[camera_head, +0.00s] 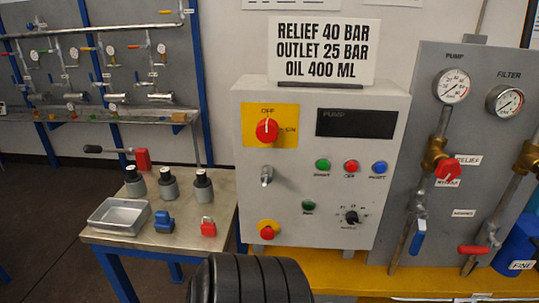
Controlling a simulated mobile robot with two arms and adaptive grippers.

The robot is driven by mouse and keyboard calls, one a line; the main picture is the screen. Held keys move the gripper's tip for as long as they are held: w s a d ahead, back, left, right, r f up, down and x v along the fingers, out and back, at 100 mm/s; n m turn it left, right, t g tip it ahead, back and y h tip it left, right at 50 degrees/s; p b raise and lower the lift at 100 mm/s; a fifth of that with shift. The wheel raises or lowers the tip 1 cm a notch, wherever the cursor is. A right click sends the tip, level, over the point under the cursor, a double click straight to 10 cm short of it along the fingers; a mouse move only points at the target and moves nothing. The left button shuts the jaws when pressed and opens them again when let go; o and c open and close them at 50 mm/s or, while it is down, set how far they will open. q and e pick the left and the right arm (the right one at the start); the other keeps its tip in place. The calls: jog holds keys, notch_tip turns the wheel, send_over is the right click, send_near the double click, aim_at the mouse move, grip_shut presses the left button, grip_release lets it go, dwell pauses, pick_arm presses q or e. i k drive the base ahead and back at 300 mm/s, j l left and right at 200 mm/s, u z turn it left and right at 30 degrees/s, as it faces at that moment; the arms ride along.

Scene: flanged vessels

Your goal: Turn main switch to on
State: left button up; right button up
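The main switch (267,129) is a red rotary knob on a yellow plate (288,112) at the upper left of the grey control box (251,200). A label above the knob appears to read OFF, and a label at its right appears to read ON. The knob's white mark points up, towards OFF. The display (356,123) beside it is dark. Neither of my grippers is in view, and nothing touches the switch.
Below the switch are a key switch (266,175), push buttons, a selector (351,217) and a red emergency stop (267,229). A small table (180,238) with vessels and a tray (119,215) stands left. A gauge panel (481,110) stands right. A black ribbed shape fills the bottom centre.

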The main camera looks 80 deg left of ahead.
aim_at(267, 130)
jog(key=u, duration=2.2)
